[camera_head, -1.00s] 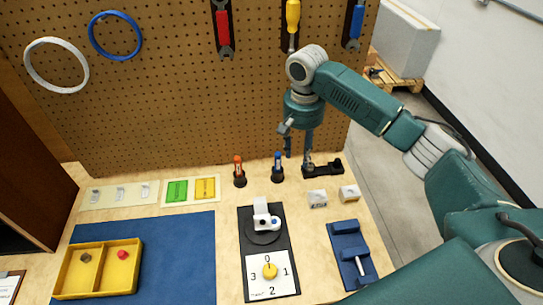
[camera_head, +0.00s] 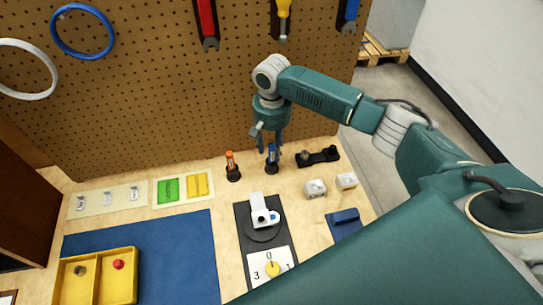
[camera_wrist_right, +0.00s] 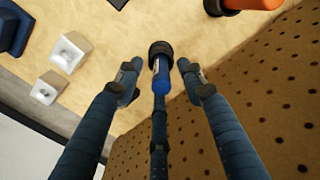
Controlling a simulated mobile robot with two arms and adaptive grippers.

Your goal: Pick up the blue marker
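The blue marker (camera_head: 272,153) stands upright in a round black holder (camera_head: 273,168) near the back of the table. In the right wrist view the blue marker (camera_wrist_right: 161,78) and its black holder (camera_wrist_right: 160,50) lie between my spread fingers. My right gripper (camera_head: 269,142) points down at the marker, its fingers on either side of it. In the wrist view the right gripper (camera_wrist_right: 159,72) is open, with gaps between the side fingers and the marker. A third finger reaches up behind the marker; whether it touches cannot be told. My left gripper is not in view.
An orange marker (camera_head: 231,160) stands in its own holder just left. A black stand (camera_head: 318,156) and two white blocks (camera_head: 315,189) (camera_head: 347,181) are to the right. The pegboard (camera_head: 150,120) rises close behind. A dial device (camera_head: 262,222) stands in front.

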